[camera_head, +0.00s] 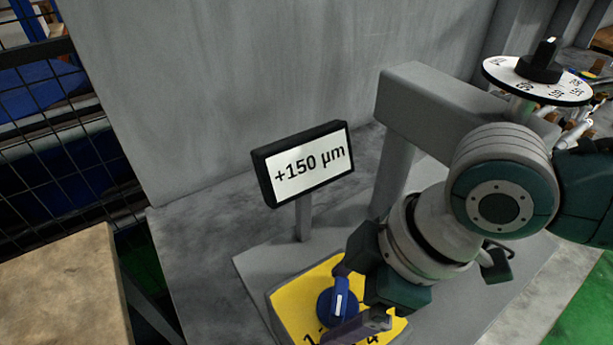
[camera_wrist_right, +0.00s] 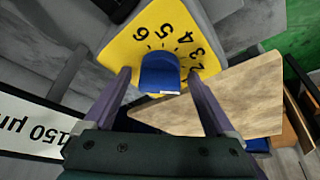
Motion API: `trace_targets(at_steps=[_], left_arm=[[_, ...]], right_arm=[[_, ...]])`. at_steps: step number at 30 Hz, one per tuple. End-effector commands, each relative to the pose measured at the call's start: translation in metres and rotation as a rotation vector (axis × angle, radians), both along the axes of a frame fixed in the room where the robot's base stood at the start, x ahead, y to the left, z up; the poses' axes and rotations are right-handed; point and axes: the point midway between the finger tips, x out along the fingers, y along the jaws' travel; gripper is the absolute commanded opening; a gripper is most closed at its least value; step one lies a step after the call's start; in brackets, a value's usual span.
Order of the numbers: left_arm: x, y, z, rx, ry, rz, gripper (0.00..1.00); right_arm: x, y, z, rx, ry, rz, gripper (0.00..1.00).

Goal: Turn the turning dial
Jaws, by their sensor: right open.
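A blue knob (camera_head: 338,304) with a white pointer stripe sits on a yellow numbered dial plate (camera_head: 290,302) at the bottom of the head view. In the right wrist view the knob (camera_wrist_right: 160,74) lies between the two finger ends, with the yellow plate (camera_wrist_right: 130,47) behind it. My right gripper (camera_head: 347,298) is open at the knob, a finger on each side; it also shows in the right wrist view (camera_wrist_right: 160,78). Gaps appear between fingers and knob; contact is not clear. The gripper hides part of the plate's numbers. My left gripper is not in view.
A display (camera_head: 308,164) reading "+150 µm" stands behind the yellow plate. A white round scale (camera_head: 507,74) with a black knob (camera_head: 541,63) sits on a grey arm (camera_head: 440,95) at upper right. A wooden tabletop (camera_head: 62,290) is at left.

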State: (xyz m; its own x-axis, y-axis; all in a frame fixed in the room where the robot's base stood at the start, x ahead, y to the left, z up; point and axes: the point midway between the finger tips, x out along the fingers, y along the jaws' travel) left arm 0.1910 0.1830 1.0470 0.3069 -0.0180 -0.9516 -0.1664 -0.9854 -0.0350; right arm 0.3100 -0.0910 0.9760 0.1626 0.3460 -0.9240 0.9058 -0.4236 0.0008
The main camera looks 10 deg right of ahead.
Motion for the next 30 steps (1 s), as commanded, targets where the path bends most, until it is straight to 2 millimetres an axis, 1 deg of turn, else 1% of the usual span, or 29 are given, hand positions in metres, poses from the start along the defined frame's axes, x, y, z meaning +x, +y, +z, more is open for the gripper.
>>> trace_targets(at_steps=[2, 4, 24, 25, 30], left_arm=[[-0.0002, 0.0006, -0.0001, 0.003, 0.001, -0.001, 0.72], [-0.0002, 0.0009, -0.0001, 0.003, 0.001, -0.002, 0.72], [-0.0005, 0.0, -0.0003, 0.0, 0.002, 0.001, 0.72], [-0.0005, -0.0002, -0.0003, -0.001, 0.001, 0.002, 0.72], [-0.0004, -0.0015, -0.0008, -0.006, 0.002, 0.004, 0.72]], right_arm=[[0.0001, -0.0001, 0.0003, 0.0, 0.0, 0.0, 0.9], [0.0001, -0.0001, 0.0003, 0.0, 0.0, 0.0, 0.84], [-0.0001, -0.0002, 0.0006, 0.0, 0.0, -0.001, 0.09], [-0.0001, -0.0002, 0.0006, 0.0, 0.0, -0.001, 0.07], [0.0001, -0.0002, 0.0004, 0.0, 0.0, 0.01, 0.07]])
